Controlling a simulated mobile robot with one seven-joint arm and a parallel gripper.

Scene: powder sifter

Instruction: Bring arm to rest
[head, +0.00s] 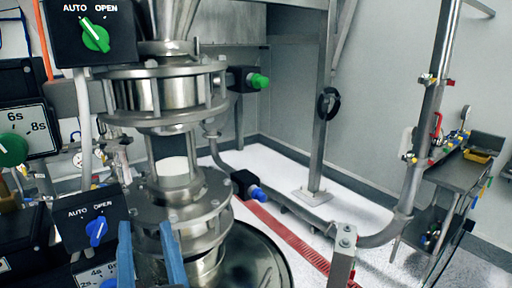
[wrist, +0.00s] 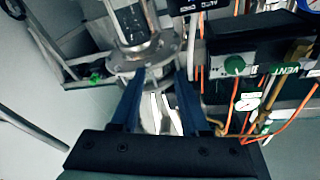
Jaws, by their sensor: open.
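My gripper (head: 148,226) shows at the bottom left of the head view as two blue fingers, spread apart with nothing held between them. In the head view the fingers overlap the lower part of the steel sifter column (head: 150,92). In the wrist view my gripper (wrist: 160,72) is open, its dark blue fingers pointing up the picture toward a round metal flange (wrist: 146,54). I cannot tell how far the fingertips are from the metal. The rest of my arm is out of the head view.
Control boxes with a green knob (head: 96,36) and a blue knob (head: 97,231) stand left of the column. Green-tipped (head: 258,81) and blue-tipped (head: 256,193) fittings stick out to its right. A steel side table (head: 462,172) stands far right. Pale floor (head: 345,220) lies between.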

